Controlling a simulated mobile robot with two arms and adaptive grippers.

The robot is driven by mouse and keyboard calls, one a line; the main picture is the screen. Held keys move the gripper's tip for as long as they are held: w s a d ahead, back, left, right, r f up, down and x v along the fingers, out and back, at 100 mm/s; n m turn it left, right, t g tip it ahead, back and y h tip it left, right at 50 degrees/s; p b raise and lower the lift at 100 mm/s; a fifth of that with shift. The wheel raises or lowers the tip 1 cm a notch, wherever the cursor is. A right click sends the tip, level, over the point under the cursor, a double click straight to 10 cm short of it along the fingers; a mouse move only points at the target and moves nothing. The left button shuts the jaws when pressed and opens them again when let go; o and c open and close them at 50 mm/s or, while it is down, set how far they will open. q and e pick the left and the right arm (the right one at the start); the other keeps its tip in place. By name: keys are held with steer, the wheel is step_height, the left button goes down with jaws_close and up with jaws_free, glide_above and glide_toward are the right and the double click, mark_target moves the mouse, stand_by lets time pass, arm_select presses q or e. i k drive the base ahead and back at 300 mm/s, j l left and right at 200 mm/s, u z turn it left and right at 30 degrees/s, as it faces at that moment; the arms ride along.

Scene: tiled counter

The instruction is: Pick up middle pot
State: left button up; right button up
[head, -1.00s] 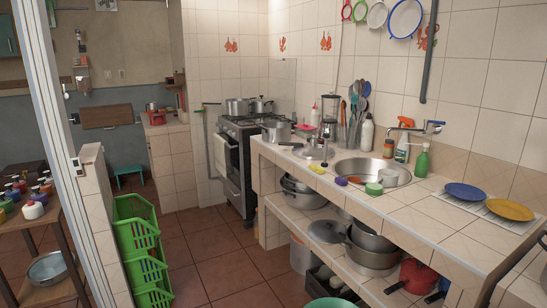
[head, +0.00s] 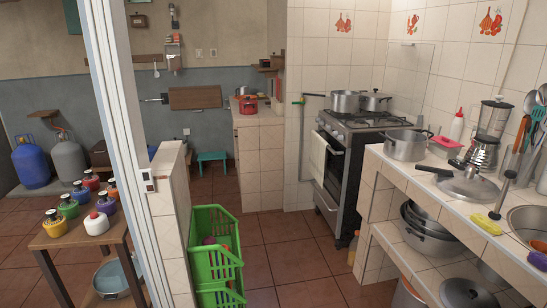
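Two silver pots stand on the stove: a left pot (head: 345,103) and a lidded pot (head: 376,101) at its back right. A small red pot (head: 248,105) stands on the far tiled counter. More pots (head: 428,222) are on the shelf under the near counter, partly hidden. I cannot tell which pot is the middle one. Neither of my grippers is in view.
The stove (head: 352,165) stands between the two counters. Green crates (head: 215,255) stand beside a low wall at the lower middle. A wooden table (head: 75,235) with several colored jars is at left. The tiled floor (head: 285,260) between crates and stove is open.

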mark_target(402, 145)
steer(key=i+l+z, duration=0.1)
steer(key=i+z, duration=0.15)
steer(key=i, duration=0.45)
steer(key=i+z, duration=0.3)
steer(key=i, duration=0.35)
steer(key=i+j+z, duration=0.25)
steer(key=i, duration=0.4)
